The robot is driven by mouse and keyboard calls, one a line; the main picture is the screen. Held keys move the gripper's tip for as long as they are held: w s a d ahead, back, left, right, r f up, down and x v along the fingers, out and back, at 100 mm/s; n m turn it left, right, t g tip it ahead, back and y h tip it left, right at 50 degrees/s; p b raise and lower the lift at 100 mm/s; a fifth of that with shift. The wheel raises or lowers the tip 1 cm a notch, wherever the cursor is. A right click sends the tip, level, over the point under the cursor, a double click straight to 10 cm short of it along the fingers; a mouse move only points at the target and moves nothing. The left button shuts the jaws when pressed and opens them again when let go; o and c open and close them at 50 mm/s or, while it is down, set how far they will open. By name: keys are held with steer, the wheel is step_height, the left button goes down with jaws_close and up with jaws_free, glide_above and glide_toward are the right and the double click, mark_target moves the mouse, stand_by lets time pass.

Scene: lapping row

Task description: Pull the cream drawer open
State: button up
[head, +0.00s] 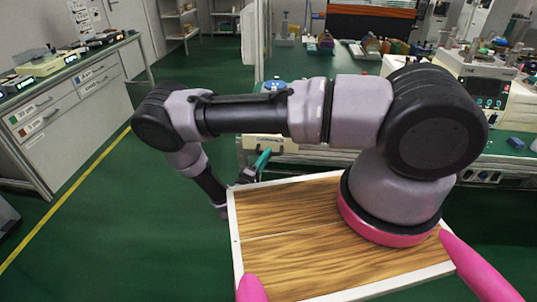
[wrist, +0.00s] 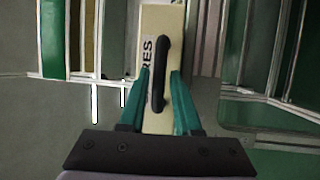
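The cream drawer (wrist: 149,20) shows in the wrist view as a narrow pale front with dark lettering and a black bar handle (wrist: 158,72). In the head view, part of its front (head: 262,143) shows under the bench top, partly hidden by my arm. My gripper (wrist: 160,75) has teal fingers, one on each side of the handle. The fingers are apart, with a small gap visible beside the handle; contact is not clear. In the head view my gripper (head: 259,165) is in front of the drawer. I cannot see that the drawer stands out from the bench.
The green-topped bench (head: 510,153) carries instruments. A wood-topped tray with a white rim (head: 235,250) lies below my arm. A grey drawer cabinet (head: 75,120) stands at left. Green floor (head: 120,215) with a yellow line is free between them.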

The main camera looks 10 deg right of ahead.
steer(key=v, duration=0.8)
steer(key=shift+s+a, duration=0.2)
steer(key=shift+s, duration=0.05)
steer(key=d+r+m+g+y, duration=0.25)
steer(key=r+g, duration=0.35)
steer(key=r, duration=0.4)
steer(key=w+d+r+m+g+y, duration=0.1)
steer(key=d+r+m+g, duration=0.3)
steer(key=r, duration=0.7)
steer(key=d+r+m+g+y, duration=0.15)
steer(key=r+m+g, duration=0.25)
steer(key=r+g, duration=0.45)
steer(key=s+d+r+m+t+y, duration=0.1)
steer(key=s+d+r+t+y, duration=0.1)
steer(key=r, duration=0.6)
steer(key=s+d+r+t+y, duration=0.3)
steer(key=s+r+t+y, duration=0.1)
steer(key=r, duration=0.5)
steer(key=s+d+r+m+t+y, duration=0.1)
steer(key=s+d+r+t+y, duration=0.2)
steer(key=s+r, duration=0.4)
step_height(320, 180, up, 2)
steer(key=shift+r+m+t+y, duration=0.1)
steer(key=shift+m+t+y, duration=0.35)
steer(key=shift+t, duration=0.4)
